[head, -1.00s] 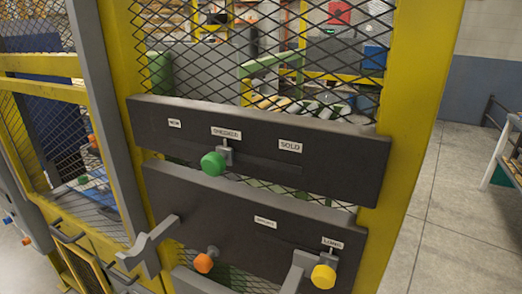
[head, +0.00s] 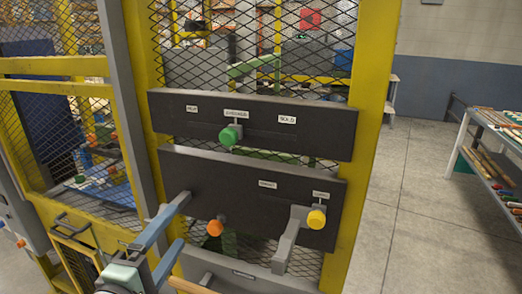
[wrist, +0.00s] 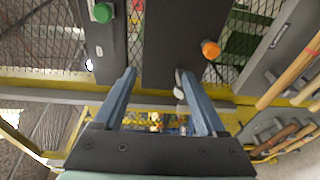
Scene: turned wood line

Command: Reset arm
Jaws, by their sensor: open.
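My gripper (head: 187,219) is open, with its two blue-grey fingers apart in front of the lower left of the mesh panel. It also shows in the wrist view (wrist: 158,76), with a small grey piece near the right finger; I cannot tell whether they touch. A green knob (head: 231,135) sits on the upper dark board (head: 320,145), below the middle of three labels. On the lower dark board (head: 185,170) are an orange knob (head: 216,227) and a yellow knob (head: 316,218). The yellow knob is below the right label. Both fingers look empty.
A yellow frame post (head: 365,100) bounds the mesh at the right. A grey bracket (head: 284,250) juts out near the yellow knob. A bench (head: 466,120) with wooden tools stands at the far right. The floor (head: 410,200) between is clear. Wooden handles (wrist: 290,80) hang at right in the wrist view.

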